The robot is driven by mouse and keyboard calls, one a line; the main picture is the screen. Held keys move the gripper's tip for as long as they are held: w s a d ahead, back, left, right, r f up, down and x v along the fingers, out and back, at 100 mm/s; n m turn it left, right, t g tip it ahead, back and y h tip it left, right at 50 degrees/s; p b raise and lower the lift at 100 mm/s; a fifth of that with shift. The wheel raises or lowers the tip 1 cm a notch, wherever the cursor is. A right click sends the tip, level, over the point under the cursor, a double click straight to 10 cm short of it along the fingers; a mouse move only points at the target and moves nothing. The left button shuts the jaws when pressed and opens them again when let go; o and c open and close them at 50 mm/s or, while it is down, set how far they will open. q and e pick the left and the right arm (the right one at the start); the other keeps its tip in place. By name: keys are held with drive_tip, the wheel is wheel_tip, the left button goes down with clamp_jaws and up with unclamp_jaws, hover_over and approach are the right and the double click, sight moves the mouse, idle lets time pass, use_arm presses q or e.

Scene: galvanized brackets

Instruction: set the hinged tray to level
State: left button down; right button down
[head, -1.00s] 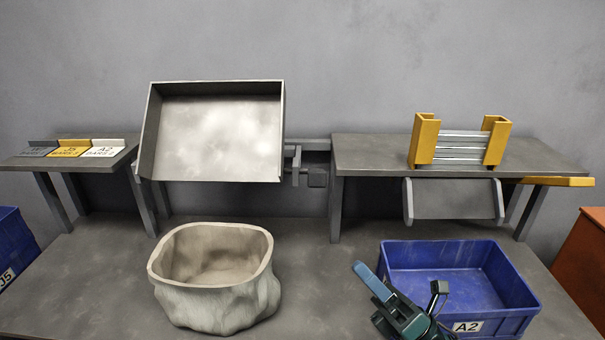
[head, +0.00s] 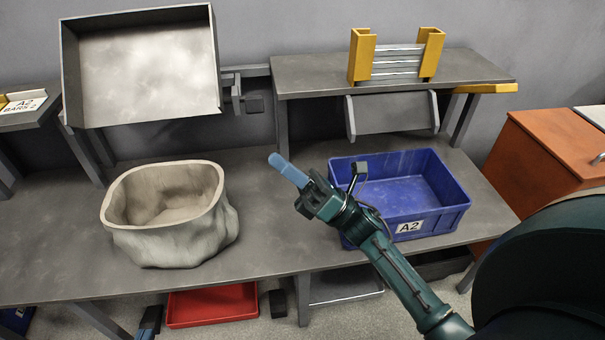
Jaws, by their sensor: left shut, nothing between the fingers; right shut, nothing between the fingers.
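The hinged tray (head: 150,70) is a grey, shallow, walled metal tray at the upper left. It is empty and tilted, with its inner face turned towards me and its lower edge above the bench. A bracket (head: 236,95) shows beside its right side. My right gripper (head: 283,166) has blue fingers and is shut and empty, right of the sack and below and right of the tray, not touching it. My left gripper (head: 151,319) shows only partly at the bottom edge, shut and empty, well below the tray.
A pale open sack (head: 170,235) stands on the bench under the tray. A blue A2 bin (head: 440,218) is at right. A raised shelf (head: 300,78) holds a yellow rack (head: 362,55) with bars. A red tray (head: 213,306) lies below the bench. An orange cabinet (head: 540,170) stands at far right.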

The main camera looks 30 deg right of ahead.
use_arm(q)
drive_tip(key=shift+s+a+r+p, duration=0.2)
drive_tip(key=shift+a+r+p, duration=0.1)
drive_tip(key=shift+r+p, duration=0.25)
use_arm(e)
drive_tip(key=w+a+r, duration=0.1)
drive_tip(key=w+r, duration=0.2)
drive_tip(key=r, duration=0.2)
drive_tip(key=shift+w+a+r, duration=0.15)
drive_tip(key=shift+r, duration=0.2)
use_arm(q)
drive_tip(key=shift+r, duration=0.15)
